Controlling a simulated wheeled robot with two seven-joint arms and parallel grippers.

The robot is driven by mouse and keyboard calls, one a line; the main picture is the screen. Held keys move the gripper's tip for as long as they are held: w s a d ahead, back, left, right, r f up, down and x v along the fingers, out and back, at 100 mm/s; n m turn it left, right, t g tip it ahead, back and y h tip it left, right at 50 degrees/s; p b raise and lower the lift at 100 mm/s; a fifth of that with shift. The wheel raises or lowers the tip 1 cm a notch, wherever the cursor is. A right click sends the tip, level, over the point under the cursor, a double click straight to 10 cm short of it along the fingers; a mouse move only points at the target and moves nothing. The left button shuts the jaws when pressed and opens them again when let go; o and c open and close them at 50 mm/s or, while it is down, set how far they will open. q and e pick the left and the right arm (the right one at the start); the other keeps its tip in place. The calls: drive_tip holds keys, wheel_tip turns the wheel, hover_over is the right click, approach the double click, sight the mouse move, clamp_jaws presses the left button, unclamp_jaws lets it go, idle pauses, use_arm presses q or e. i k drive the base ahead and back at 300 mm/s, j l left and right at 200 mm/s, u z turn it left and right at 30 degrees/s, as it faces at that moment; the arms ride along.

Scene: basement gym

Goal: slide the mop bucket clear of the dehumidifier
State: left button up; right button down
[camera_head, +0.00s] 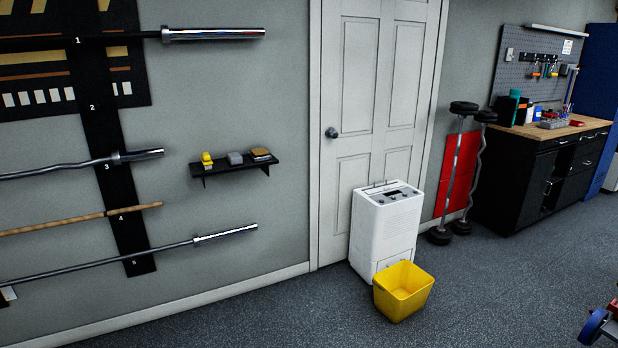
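The yellow mop bucket (398,306) stands upright on the dark floor in the middle right of the head view. It is open at the top and looks empty. The white dehumidifier (377,232) stands right behind it, in front of the closed door. The bucket covers the dehumidifier's lower front corner; whether the two touch I cannot tell. Neither of my grippers is in view.
The grey floor (490,290) is open in front and to the right of the bucket. A white door (355,120) is behind the dehumidifier. Barbells stand upright against a red panel (458,172), beside a black workbench (520,180). A blue-and-red object (595,325) sits at the lower right edge.

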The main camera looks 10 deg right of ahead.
sight(403, 288)
drive_tip(key=i+z, duration=0.25)
drive_tip(key=i, duration=0.35)
drive_tip(key=i+z, duration=0.25)
drive_tip(key=i, duration=0.4)
drive_tip(key=i+j+z, duration=0.25)
drive_tip(key=i, duration=0.35)
drive_tip(key=l, duration=0.1)
